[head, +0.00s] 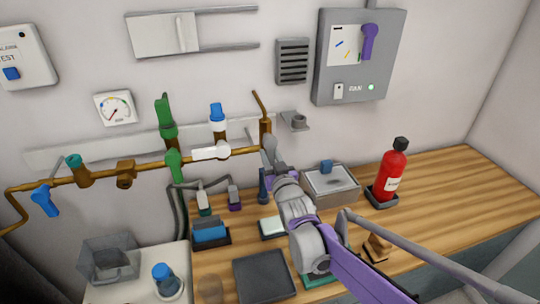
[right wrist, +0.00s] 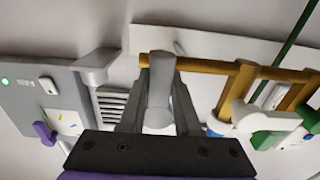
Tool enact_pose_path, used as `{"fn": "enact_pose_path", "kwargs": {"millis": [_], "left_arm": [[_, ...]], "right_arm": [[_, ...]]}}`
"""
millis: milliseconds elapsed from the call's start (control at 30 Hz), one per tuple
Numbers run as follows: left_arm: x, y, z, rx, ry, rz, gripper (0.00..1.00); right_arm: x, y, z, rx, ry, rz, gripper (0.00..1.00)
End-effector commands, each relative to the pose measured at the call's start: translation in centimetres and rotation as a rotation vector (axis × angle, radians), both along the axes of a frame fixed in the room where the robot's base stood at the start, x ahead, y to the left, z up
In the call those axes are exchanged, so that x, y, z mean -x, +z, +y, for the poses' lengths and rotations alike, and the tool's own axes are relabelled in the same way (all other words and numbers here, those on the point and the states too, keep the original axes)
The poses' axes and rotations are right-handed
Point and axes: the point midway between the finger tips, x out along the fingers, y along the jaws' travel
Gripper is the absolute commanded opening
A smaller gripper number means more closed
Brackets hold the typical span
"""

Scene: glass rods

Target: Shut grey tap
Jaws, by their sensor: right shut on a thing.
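The brass pipe (head: 140,173) runs along the back wall, with a brass upright (head: 264,130) at its right end. My right gripper (head: 269,152) is at that end, in front of the upright. In the right wrist view a light grey tap handle (right wrist: 158,95) stands between the two fingers of my right gripper (right wrist: 158,82). The fingers are shut on it, and the brass pipe (right wrist: 215,68) passes behind. In the head view the gripper hides most of the grey tap. My left gripper does not show.
A white tap handle (head: 210,152), a blue-topped valve (head: 217,115) and green valves (head: 166,115) are left of the gripper. A grey wall bracket (head: 295,122) is close on the right. A red extinguisher (head: 390,175) stands on the bench; its right end is clear.

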Motion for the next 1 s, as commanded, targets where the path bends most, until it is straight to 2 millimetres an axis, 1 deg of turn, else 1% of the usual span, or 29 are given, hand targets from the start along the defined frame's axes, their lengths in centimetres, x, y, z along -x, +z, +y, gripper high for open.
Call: {"fn": "enact_pose_path", "kwargs": {"millis": [367, 567, 767, 1000], "left_arm": [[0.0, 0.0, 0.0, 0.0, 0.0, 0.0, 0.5], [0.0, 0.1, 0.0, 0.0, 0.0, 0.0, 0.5], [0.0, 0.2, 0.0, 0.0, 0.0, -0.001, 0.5], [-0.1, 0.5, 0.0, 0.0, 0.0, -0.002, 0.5]], "right_arm": [[0.0, 0.0, 0.0, -0.008, 0.0, 0.002, 0.0], [0.1, 0.0, 0.3, -0.068, 0.0, 0.013, 0.0], [0.2, 0.1, 1.0, -0.198, 0.001, 0.039, 0.0], [0.4, 0.4, 1.8, -0.416, 0.001, 0.083, 0.0]]}}
